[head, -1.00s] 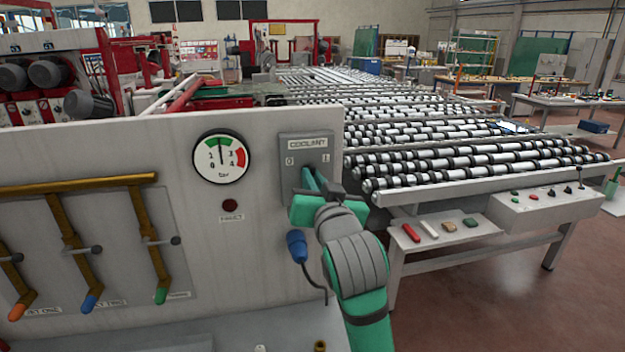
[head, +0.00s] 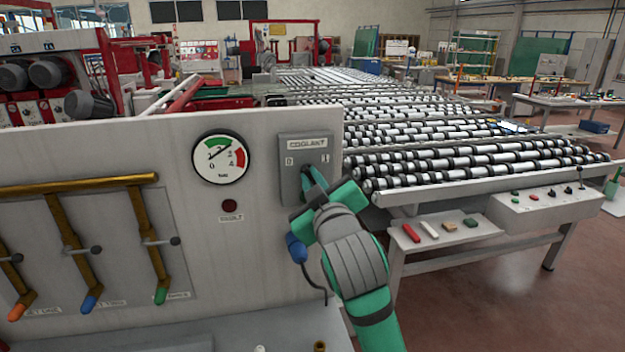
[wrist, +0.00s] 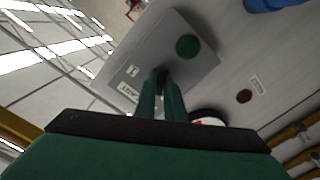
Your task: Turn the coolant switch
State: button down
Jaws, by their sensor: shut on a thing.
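The coolant switch is on a grey box (head: 292,178) labelled COOLANT, with 0 and 1 marks, on the upright panel's right end. In the wrist view the box (wrist: 203,68) fills the upper middle. My gripper (head: 313,178) reaches the front of the box from the lower right and is tilted. In the wrist view my green fingers (wrist: 163,84) are closed around the dark switch knob (wrist: 161,74). The fingers cover most of the knob, so its exact angle is hard to tell. A green round lamp (wrist: 187,46) sits on the box beside the fingers.
A pressure gauge (head: 220,157) and a red fault lamp (head: 229,206) are left of the box. Brass pipes with valve levers (head: 88,250) are further left. A blue plug (head: 296,247) hangs below my gripper. The roller conveyor (head: 470,158) lies behind on the right.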

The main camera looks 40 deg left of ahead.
jog(key=shift+w+d+n, duration=0.1)
jog(key=shift+w+n, duration=0.05)
jog(key=shift+n, duration=0.35)
jog(key=shift+s, duration=0.2)
jog(key=c, duration=1.8)
grip_release()
jog(key=shift+c, duration=0.2)
jog(key=v, duration=1)
jog(key=shift+s+d, duration=0.2)
jog(key=shift+s, duration=0.1)
